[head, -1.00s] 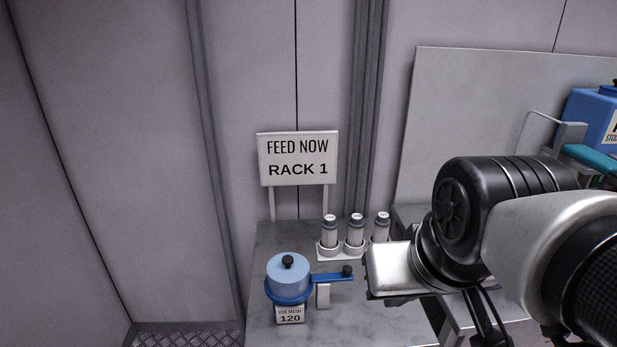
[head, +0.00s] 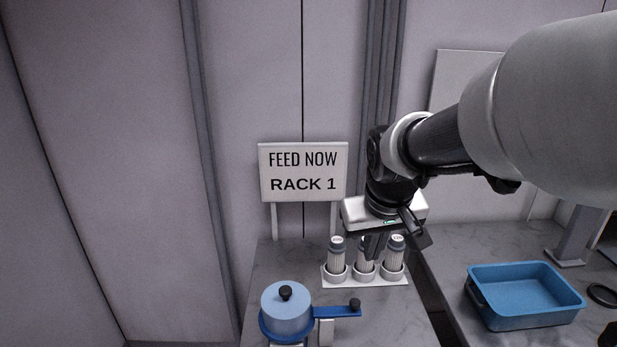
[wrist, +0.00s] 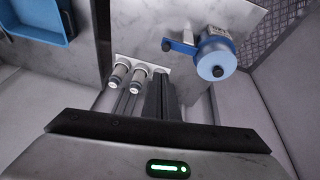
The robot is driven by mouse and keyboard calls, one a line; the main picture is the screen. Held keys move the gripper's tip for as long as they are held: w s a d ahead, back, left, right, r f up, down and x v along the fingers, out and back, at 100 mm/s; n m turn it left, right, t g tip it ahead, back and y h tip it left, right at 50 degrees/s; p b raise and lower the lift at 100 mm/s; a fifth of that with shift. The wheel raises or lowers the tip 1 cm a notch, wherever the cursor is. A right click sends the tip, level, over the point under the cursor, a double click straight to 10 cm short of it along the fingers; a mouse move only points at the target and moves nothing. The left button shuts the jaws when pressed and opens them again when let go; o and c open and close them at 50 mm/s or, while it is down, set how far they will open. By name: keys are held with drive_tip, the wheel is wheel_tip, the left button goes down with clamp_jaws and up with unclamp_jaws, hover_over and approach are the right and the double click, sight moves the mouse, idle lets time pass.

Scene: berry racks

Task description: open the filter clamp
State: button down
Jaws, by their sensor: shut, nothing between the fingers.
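The filter housing (head: 287,308) is a light blue round pot with a black knob on its lid, at the front left of the counter. Its blue clamp lever (head: 330,311) sticks out to the right and ends in a black knob (head: 354,304). In the wrist view the housing (wrist: 215,58) is at the upper right, with the lever (wrist: 182,47) pointing left. My gripper (head: 374,250) is shut and empty. It points down above and in front of the filter cartridges, behind and to the right of the lever, apart from it. The fingers also show in the wrist view (wrist: 163,95).
Filter cartridges (head: 337,256) stand in a white holder (head: 370,282) under my gripper. A sign (head: 304,172) reading "FEED NOW RACK 1" stands behind. A blue tray (head: 525,290) lies on the right counter, past a dark gap. The marble counter right of the lever is clear.

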drive_tip(key=y+b, duration=0.1)
drive_tip(key=b, duration=0.1)
hover_over(337, 308)
drive_tip(key=w+d, duration=0.2)
drive_tip(key=d, duration=0.2)
wheel_tip(337, 308, down, 10)
drive_tip(key=shift+s, duration=0.2)
wheel_tip(337, 308, down, 10)
drive_tip(key=shift+s, duration=0.3)
drive_tip(key=shift+s+f+b, duration=0.1)
drive_tip(key=shift+f+b, duration=0.05)
drive_tip(key=shift+b, duration=0.45)
